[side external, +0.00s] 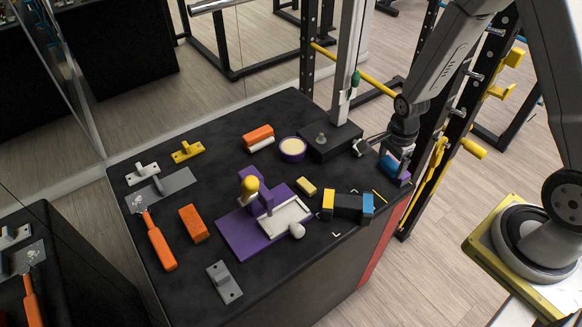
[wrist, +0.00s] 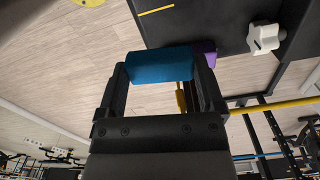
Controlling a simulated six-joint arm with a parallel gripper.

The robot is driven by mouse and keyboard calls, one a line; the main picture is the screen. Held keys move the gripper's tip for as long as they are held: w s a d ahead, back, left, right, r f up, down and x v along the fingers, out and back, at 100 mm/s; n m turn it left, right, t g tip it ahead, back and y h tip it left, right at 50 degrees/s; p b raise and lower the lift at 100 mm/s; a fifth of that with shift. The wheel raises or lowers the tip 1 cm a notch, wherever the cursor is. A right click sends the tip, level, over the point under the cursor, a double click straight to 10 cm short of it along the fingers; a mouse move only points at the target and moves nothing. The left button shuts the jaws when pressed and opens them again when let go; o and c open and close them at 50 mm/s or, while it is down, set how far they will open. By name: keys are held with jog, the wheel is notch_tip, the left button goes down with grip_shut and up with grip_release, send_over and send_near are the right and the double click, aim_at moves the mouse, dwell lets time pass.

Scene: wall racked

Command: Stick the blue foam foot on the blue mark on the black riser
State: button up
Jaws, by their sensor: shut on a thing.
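My gripper (side external: 396,165) is shut on the blue foam foot (wrist: 160,66), a blue block spanning the gap between its two fingers in the wrist view. In the side view the foot (side external: 390,161) shows partly behind the fingers, at the table's right edge. The black block that appears to be the riser (side external: 347,206) lies on the table to the left of and nearer the camera than my gripper. It has a yellow left end and a blue patch (side external: 368,204) at its right end. The held foot is apart from that patch.
A purple piece (side external: 403,180) shows just below my gripper. A black base with a post (side external: 330,143) stands behind the riser. A yellow block (side external: 306,187) and a purple fixture (side external: 240,231) lie to the left.

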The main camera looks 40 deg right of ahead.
aim_at(368, 203)
jog(key=s+a+r+m, duration=0.2)
jog(key=a+r+m, duration=0.1)
jog(key=a+m, duration=0.4)
jog(key=shift+a+r, duration=0.2)
jog(key=shift+a, duration=0.4)
jog(key=shift+f, duration=0.2)
jog(key=shift+f, duration=3.9)
jog(key=shift+f, duration=0.15)
jog(key=o, duration=0.9)
jog(key=shift+o, duration=0.2)
